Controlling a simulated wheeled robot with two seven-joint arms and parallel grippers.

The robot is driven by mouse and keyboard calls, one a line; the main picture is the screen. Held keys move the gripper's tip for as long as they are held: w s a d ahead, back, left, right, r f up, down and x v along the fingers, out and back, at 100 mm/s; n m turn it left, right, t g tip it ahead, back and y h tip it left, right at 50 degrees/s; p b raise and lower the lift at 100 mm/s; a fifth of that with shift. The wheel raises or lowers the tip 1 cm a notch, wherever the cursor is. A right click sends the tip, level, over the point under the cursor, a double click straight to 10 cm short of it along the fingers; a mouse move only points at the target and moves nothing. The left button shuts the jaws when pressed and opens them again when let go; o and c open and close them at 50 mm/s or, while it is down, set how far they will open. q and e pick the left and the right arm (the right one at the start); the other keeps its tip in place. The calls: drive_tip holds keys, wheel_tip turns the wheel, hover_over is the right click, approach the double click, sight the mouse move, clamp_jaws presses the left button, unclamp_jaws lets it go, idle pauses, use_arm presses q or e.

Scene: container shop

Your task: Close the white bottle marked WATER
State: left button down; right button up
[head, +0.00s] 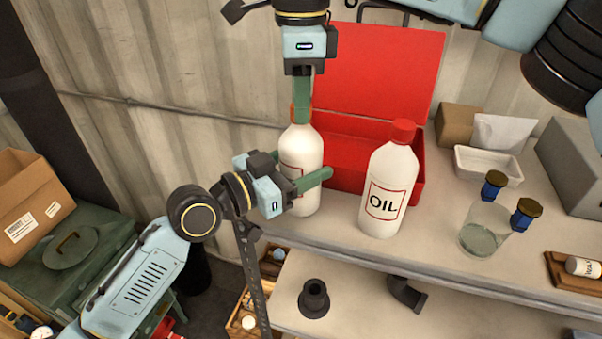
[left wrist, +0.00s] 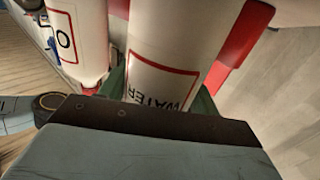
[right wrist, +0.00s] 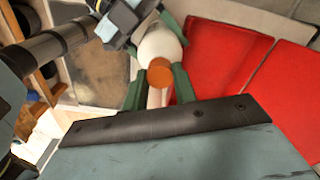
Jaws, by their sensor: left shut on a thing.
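The white WATER bottle (head: 300,150) stands upright on the bench; its label shows in the left wrist view (left wrist: 165,75). My left gripper (head: 305,183) is shut around its lower body from the left. An orange-red cap (right wrist: 160,73) sits at the top of the bottle; I cannot tell how tight it is. My right gripper (head: 302,112) points straight down over the bottle top. In the right wrist view its green fingers (right wrist: 159,85) stand apart, one on each side of the cap. In the head view a finger partly hides the cap.
A white OIL bottle (head: 390,180) with a red cap stands just right. An open red box (head: 385,70) is close behind. A glass jar (head: 483,238), a white tray (head: 487,166) and boxes are farther right. The bench front edge is near the bottles.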

clamp_jaws()
drive_tip(key=o, duration=0.9)
unclamp_jaws()
drive_tip(key=shift+r, duration=0.15)
wheel_tip(320, 180, up, 12)
drive_tip(key=shift+f, duration=0.1)
use_arm(q)
drive_tip(key=shift+c, duration=1.3)
unclamp_jaws()
